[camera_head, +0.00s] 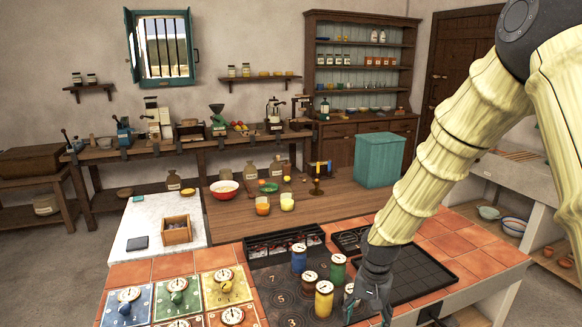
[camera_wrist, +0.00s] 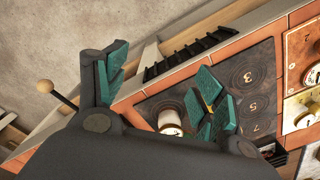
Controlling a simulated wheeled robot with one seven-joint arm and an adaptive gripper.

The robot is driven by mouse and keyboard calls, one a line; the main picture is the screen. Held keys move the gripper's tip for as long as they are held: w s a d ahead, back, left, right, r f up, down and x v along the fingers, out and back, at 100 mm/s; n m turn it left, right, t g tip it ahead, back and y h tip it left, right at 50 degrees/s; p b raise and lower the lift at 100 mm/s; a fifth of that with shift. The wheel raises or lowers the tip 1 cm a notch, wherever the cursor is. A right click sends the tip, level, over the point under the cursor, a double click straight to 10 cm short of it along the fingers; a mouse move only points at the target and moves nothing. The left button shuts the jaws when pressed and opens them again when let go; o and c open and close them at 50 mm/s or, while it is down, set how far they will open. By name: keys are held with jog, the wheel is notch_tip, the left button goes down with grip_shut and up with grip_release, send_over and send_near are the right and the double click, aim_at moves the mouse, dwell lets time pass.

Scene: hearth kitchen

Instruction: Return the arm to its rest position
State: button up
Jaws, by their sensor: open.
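My arm (camera_head: 440,150), with cream ribbed segments, comes in from the upper right of the head view and reaches down to the counter. My gripper (camera_head: 368,308) is at its end, low over the counter's front edge, right of several coloured jars. In the wrist view my gripper (camera_wrist: 160,88) has its teal-padded fingers spread apart, with nothing held between them. A white-lidded jar (camera_wrist: 170,122) shows close to the right finger, partly hidden by the gripper. I cannot tell whether they touch.
A blue jar (camera_head: 299,260), a green jar (camera_head: 338,268) and a yellow jar (camera_head: 324,300) stand on the dark numbered plate (camera_head: 265,285). A black grid tray (camera_head: 425,275) lies right of the arm. A teal box (camera_head: 380,160) stands behind it. Numbered dial tiles (camera_head: 175,297) lie left.

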jog(key=s+f+n, duration=0.2)
jog(key=s+f, duration=1.5)
jog(key=f, duration=0.5)
jog(key=s+d+f+n, duration=0.1)
jog(key=s+d+f, duration=0.1)
jog(key=s, duration=0.6)
jog(key=s+d+f+n, duration=0.1)
jog(key=s+f, duration=0.4)
jog(key=s, duration=0.4)
jog(key=shift+s+d+f+n, duration=0.3)
jog(key=shift+d+n, duration=0.05)
jog(key=shift+n, duration=0.05)
